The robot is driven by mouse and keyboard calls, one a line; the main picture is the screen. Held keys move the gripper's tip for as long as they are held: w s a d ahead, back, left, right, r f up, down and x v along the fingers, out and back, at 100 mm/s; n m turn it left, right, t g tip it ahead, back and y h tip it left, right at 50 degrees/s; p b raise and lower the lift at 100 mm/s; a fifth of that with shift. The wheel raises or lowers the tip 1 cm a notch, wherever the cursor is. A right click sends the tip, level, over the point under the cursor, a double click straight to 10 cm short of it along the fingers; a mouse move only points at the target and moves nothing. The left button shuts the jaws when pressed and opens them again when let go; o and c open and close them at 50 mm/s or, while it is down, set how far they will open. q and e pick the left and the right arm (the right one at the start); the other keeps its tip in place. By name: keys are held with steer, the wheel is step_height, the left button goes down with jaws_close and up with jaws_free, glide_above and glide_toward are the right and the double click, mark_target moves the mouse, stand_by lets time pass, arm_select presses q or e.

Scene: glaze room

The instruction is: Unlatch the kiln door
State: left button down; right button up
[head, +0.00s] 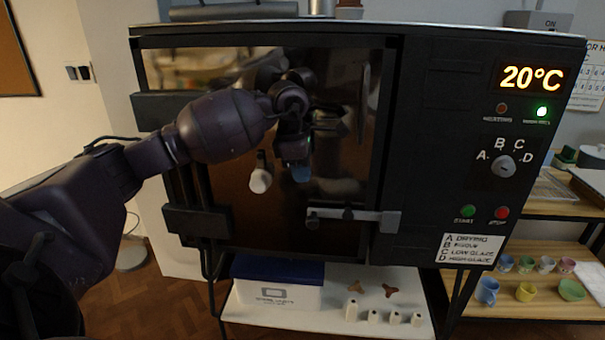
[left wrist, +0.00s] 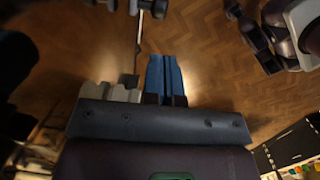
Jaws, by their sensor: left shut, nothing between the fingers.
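The black kiln (head: 450,120) has a dark glossy door (head: 330,190) with hinge blocks at its left. A grey latch bar (head: 372,215) lies level across the door's lower right edge, its right end over the kiln's front frame. A small dark knob (head: 347,213) sits on the bar. My left gripper (head: 301,174) hangs before the door, above and left of the latch, apart from it. Its blue fingers are shut together and empty; they also show in the left wrist view (left wrist: 165,75). My right gripper is in neither view.
The control panel has a dial (head: 503,166) and a 20°C display (head: 532,78). Below the kiln, a white box with a blue lid (head: 275,270) and small pale pieces (head: 373,316) stand on a shelf. Shelves with cups (head: 487,290) stand at right. The door mirrors my arm.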

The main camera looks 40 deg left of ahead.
mark_target(311, 218)
arm_select(q)
steer(key=f, duration=0.3)
steer(key=w+f, duration=0.1)
steer(key=f, duration=0.2)
steer(key=d+f, duration=0.1)
steer(key=f, duration=0.2)
steer(key=shift+w+f+b, duration=0.2)
steer(key=shift+f+b, duration=0.2)
steer(key=shift+w+f, duration=0.15)
steer(key=shift+f, duration=0.45)
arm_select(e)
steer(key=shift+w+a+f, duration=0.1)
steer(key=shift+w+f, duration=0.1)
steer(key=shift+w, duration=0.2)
